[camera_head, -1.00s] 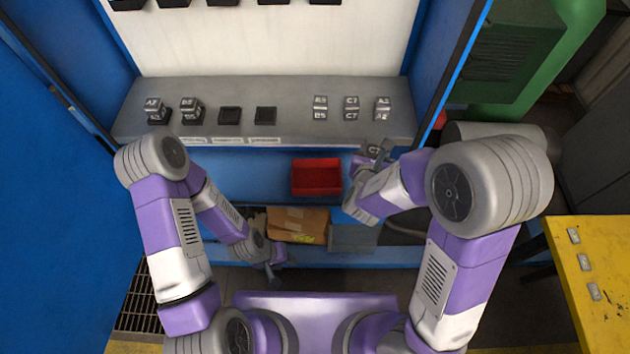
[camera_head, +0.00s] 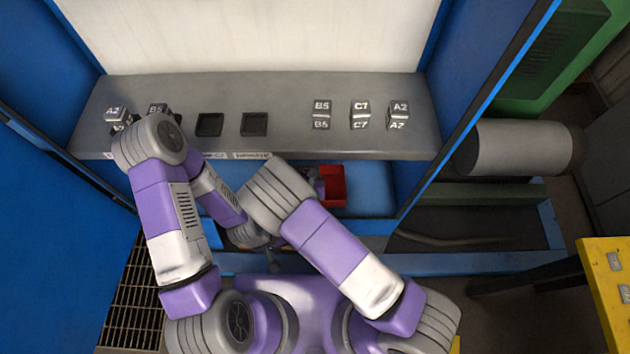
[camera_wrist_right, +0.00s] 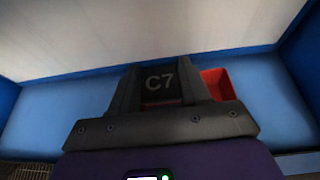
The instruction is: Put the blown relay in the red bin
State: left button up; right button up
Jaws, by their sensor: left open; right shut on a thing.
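My right gripper (camera_wrist_right: 158,88) is shut on a dark relay marked C7 (camera_wrist_right: 160,82), seen between its fingers in the right wrist view. In the head view that gripper is mostly hidden behind my right arm, beside the red bin (camera_head: 335,186). The bin's red wall also shows behind and right of the fingers in the right wrist view (camera_wrist_right: 218,84). The held relay cannot be made out in the head view. My left gripper (camera_head: 272,264) is open and empty, low and left of the bin.
The grey shelf (camera_head: 285,100) holds relays B5 (camera_head: 321,114), C7 (camera_head: 360,110) and A2 (camera_head: 398,114) on the right. Relay A2 (camera_head: 116,116) and another B5 (camera_head: 158,109) stand left, beside two empty dark sockets (camera_head: 209,124). A yellow table (camera_head: 597,265) is far right.

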notch_tip(320, 180, down, 6)
jog(key=shift+s+r+b, duration=0.1)
jog(key=shift+s+b, duration=0.05)
jog(key=shift+b, duration=0.75)
notch_tip(320, 180, down, 4)
jog(key=shift+f+b, duration=0.15)
jog(key=shift+b, duration=0.55)
jog(key=shift+f+b, duration=0.35)
jog(key=shift+f, duration=0.15)
jog(key=o, duration=1.1)
